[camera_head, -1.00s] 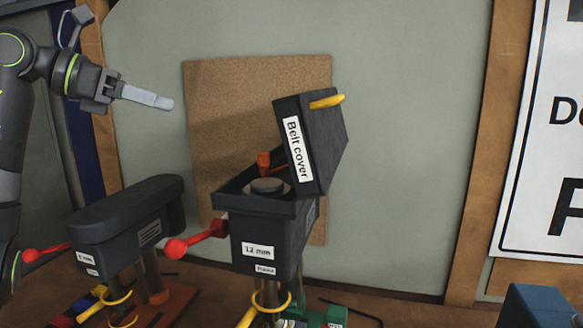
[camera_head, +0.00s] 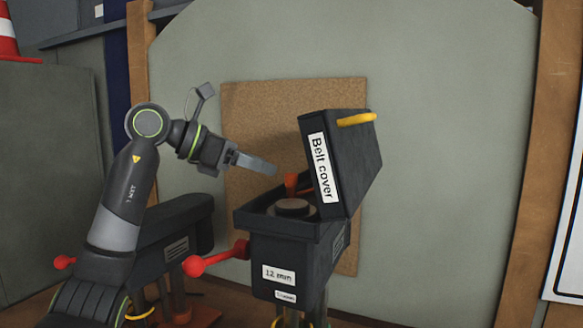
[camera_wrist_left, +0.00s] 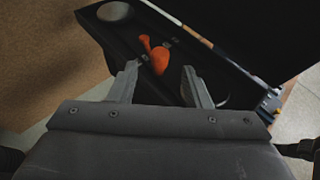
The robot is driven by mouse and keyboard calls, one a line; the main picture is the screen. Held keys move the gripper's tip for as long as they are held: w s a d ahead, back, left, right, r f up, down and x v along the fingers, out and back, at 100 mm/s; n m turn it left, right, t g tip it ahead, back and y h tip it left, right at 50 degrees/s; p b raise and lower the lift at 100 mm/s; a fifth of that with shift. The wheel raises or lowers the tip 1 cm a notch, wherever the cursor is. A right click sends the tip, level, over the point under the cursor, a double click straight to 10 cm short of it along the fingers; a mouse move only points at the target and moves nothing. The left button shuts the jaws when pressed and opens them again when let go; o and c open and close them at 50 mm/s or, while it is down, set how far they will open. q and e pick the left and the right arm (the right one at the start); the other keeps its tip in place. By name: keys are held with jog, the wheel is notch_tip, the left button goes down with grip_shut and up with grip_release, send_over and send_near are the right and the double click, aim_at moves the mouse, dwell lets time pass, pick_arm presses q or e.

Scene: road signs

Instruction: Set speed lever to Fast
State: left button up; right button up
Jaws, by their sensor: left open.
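An orange lever (camera_head: 291,185) stands up inside the open top of the dark drill press head (camera_head: 285,256), beside a round grey pulley (camera_head: 293,207). The belt cover (camera_head: 350,160) is swung up and open. My left gripper (camera_head: 274,170) is just left of and slightly above the lever in the head view. In the left wrist view, its two fingers (camera_wrist_left: 160,70) are apart, with the orange lever (camera_wrist_left: 159,57) showing between and beyond them. I cannot tell how near the lever is in depth, and no setting label is readable. My right gripper is not in view.
A red-knobbed feed handle (camera_head: 195,265) sticks out left of the head. A second dark machine (camera_head: 178,225) stands behind my left arm. The raised cover with its yellow handle (camera_head: 357,119) limits room on the right. A cork board (camera_head: 245,115) is behind.

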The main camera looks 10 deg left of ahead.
aim_at(288, 174)
pick_arm(q)
jog(key=p+x, duration=0.2)
jog(key=x, duration=0.4)
jog(key=shift+r, duration=0.1)
jog(key=shift+w+d+f, duration=0.35)
jog(key=shift+w+d, duration=0.05)
jog(key=shift+d, duration=0.15)
jog(key=shift+c, duration=0.3)
grip_shut()
